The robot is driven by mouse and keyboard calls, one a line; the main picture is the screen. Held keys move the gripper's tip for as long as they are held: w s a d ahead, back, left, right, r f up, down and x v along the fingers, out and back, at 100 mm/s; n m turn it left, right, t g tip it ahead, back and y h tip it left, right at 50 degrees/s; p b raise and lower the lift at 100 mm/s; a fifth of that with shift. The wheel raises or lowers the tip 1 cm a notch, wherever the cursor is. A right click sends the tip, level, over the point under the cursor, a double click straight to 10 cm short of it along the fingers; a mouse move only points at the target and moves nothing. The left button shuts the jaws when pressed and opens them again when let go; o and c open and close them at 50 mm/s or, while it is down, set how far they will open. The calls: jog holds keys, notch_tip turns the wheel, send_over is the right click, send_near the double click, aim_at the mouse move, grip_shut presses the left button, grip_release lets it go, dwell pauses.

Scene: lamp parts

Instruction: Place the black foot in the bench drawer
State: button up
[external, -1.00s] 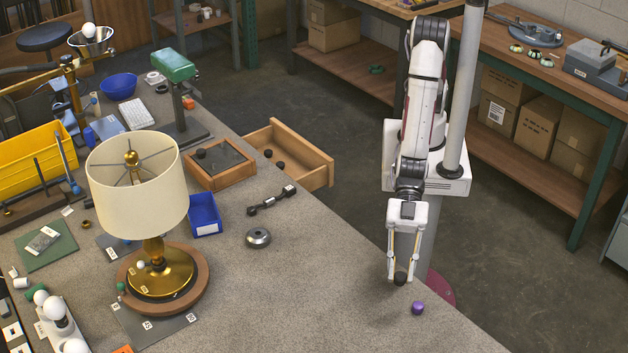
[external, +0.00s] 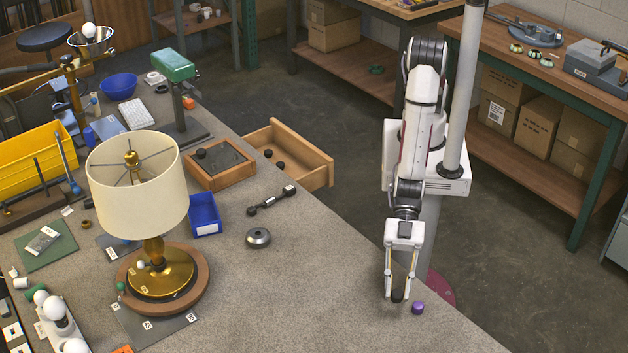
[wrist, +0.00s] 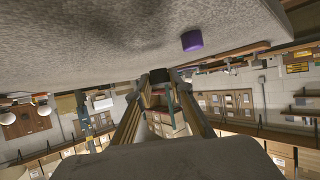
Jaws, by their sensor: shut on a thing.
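My gripper (external: 398,293) is shut on a small black foot (external: 398,296), low over the bench's near right edge. In the wrist view the black foot (wrist: 160,76) shows dark between the fingertips. I cannot tell whether it touches the bench top. The bench drawer (external: 313,182) is a pulled-out wooden drawer beyond the bench's far edge, up and left of my gripper. Two small dark feet (external: 280,165) lie inside it.
A purple foot (external: 418,308) stands just right of my gripper; it also shows in the wrist view (wrist: 192,40). A metal disc (external: 258,238), a dark bar (external: 271,200), a blue bin (external: 204,214) and a lamp (external: 138,195) stand left. The bench between is clear.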

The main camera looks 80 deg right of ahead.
aim_at(395, 305)
jog(key=shift+f, duration=1.85)
jog(key=shift+f, duration=0.15)
jog(key=o, duration=0.5)
jog(key=shift+o, duration=0.2)
jog(key=shift+r, duration=0.2)
jog(key=shift+v, duration=6)
